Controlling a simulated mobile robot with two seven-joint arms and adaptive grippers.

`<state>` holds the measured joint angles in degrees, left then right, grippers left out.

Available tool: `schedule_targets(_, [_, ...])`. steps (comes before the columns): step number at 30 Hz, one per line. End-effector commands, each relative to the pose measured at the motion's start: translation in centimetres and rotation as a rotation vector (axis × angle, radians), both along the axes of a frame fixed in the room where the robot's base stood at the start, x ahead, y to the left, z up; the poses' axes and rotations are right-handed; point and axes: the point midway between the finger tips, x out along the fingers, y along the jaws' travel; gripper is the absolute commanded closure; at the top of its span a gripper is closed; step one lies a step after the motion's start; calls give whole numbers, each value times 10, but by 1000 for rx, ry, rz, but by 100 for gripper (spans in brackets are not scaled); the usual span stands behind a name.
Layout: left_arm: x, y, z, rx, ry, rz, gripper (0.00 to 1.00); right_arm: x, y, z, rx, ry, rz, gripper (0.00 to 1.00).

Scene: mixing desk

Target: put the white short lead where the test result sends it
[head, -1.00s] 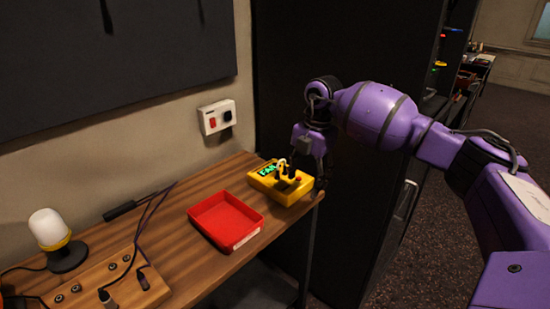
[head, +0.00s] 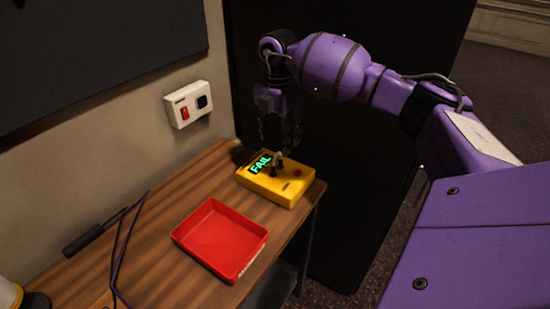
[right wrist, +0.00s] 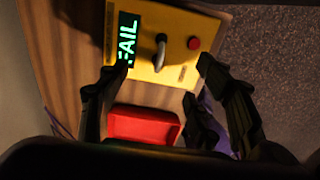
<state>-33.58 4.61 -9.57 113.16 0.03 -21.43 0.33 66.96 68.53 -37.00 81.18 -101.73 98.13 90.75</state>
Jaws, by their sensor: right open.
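The yellow tester (head: 294,192) stands on the far right end of the wooden desk. Its green display (head: 260,164) reads FAIL, also legible in the right wrist view (right wrist: 127,38). The short lead (head: 277,161) stands in the tester's top, its dark plugs visible and its pale part small and hard to make out. It also shows in the right wrist view (right wrist: 160,50). My right gripper (head: 280,148) is open, just above and behind the tester, with its fingers (right wrist: 155,72) apart and empty on either side of the lead in the wrist picture. My left gripper is out of view.
A red tray (head: 222,240) with a white label lies on the desk (head: 165,235), left of and in front of the tester. A white box with a red switch (head: 188,104) is on the wall. A black-handled tool (head: 84,239) and dark cables lie at the left.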

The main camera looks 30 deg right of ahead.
Motion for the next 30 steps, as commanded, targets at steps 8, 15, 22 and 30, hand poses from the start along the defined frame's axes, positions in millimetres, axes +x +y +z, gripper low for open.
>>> schedule_targets(8, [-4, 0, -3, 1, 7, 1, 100, 0, 0, -4, 1, 1, 1, 41])
schedule_targets(15, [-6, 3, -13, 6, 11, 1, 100, -1, 0, -27, 0, 4, 2, 41])
schedule_targets(22, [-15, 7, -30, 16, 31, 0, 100, -1, 0, -61, -1, 7, 1, 41])
schedule_targets(30, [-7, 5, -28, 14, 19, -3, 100, 0, 0, -87, 1, 2, 1, 41])
